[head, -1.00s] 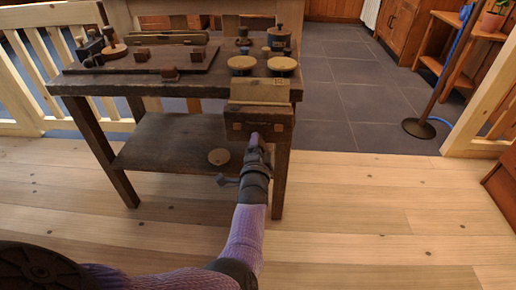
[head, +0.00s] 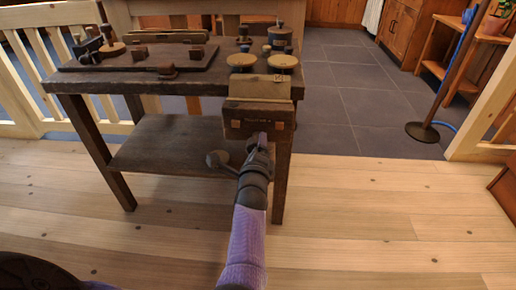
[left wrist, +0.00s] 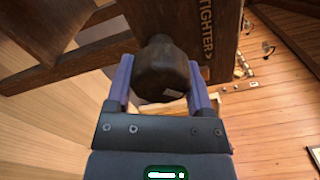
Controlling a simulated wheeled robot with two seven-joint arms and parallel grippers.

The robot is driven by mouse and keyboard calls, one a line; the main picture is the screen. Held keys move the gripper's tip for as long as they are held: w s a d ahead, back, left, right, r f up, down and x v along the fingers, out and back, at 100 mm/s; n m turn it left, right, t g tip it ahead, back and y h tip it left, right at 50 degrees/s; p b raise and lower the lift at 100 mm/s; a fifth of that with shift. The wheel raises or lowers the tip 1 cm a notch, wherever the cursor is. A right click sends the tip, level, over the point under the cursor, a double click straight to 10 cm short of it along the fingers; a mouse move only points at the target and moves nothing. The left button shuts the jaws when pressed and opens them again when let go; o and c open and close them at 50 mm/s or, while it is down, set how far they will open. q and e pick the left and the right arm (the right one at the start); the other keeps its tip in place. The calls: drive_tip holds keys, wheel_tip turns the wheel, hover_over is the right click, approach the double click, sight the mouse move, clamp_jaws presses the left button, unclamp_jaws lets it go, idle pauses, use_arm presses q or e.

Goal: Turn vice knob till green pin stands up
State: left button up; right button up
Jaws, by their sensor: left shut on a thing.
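The vice (head: 257,112) is a brown wooden block on the front right of the dark workbench (head: 165,80). Its dark rounded knob (left wrist: 162,70) shows in the left wrist view, with a pale mark on its lower side. My left gripper (head: 262,142) is at the front of the vice, and its two purple fingers (left wrist: 160,92) are shut on the knob, one on each side. The word TIGHTER with an arrow is on the vice face (left wrist: 213,30) beside the knob. I cannot make out a green pin in either view. My right gripper is not in view.
Two round tan-topped spools (head: 242,61) stand just behind the vice. A lower shelf (head: 165,148) is under the bench.

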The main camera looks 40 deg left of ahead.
use_arm(q)
drive_tip(key=shift+d+f+m, duration=0.1)
drive_tip(key=shift+f+m, duration=0.2)
idle(0.4)
drive_tip(key=o, duration=1.2)
drive_tip(key=shift+r, duration=0.1)
drive_tip(key=shift+o, duration=0.2)
drive_tip(key=shift+r, duration=0.1)
drive_tip(key=shift+s, duration=0.1)
